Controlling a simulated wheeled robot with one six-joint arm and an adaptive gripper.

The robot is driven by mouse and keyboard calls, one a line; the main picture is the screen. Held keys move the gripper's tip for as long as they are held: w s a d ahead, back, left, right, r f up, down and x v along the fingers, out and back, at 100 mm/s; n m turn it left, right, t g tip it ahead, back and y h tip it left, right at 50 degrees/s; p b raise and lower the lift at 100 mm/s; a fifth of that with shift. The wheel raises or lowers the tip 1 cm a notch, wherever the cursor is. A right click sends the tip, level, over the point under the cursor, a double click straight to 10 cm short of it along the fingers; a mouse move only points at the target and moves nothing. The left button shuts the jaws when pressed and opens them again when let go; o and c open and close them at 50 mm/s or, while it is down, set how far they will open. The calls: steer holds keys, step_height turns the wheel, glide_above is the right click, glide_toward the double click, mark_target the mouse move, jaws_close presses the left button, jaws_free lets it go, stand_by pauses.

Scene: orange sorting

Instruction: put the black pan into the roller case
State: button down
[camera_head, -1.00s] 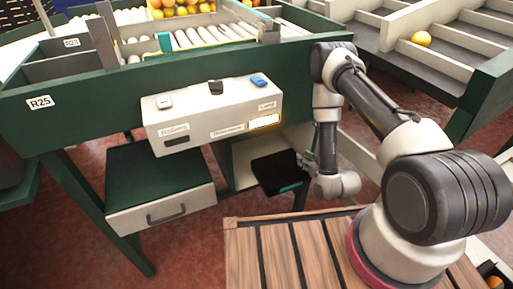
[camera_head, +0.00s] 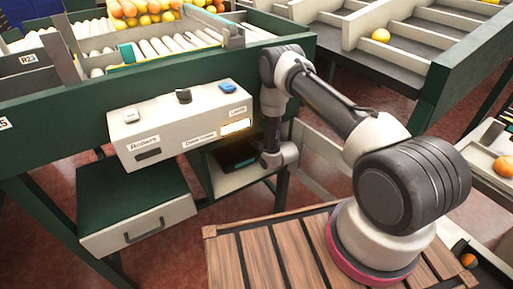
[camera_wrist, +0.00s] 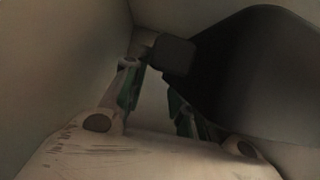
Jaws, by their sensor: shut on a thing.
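The black pan (camera_head: 236,154) is in the opening of the pale-walled case (camera_head: 246,177) under the control box, partly hidden by the box and my arm. I take this case to be the roller case. In the wrist view the pan (camera_wrist: 245,65) is a large dark shape at upper right, with a small dark block at its left end. My gripper (camera_wrist: 160,103), with green finger pads, is shut on the pan, between pale walls. The exact grip is dim. In the head view my fingers are hidden behind my wrist. Whether the pan touches the case floor cannot be told.
The control box (camera_head: 182,122) with several buttons overhangs the case. A green cabinet with a white drawer (camera_head: 138,228) stands to its left. A roller bed (camera_head: 165,47) with oranges lies above. A slatted wooden deck (camera_head: 255,255) is in front.

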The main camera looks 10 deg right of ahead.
steer(key=shift+w+a+f, duration=0.1)
steer(key=shift+f, duration=1)
steer(key=shift+w+f, duration=0.1)
steer(key=shift+f, duration=0.95)
steer(key=c, duration=1.1)
jaws_free()
steer(key=shift+f, duration=0.15)
steer(key=v, duration=1.2)
steer(key=shift+s, duration=0.1)
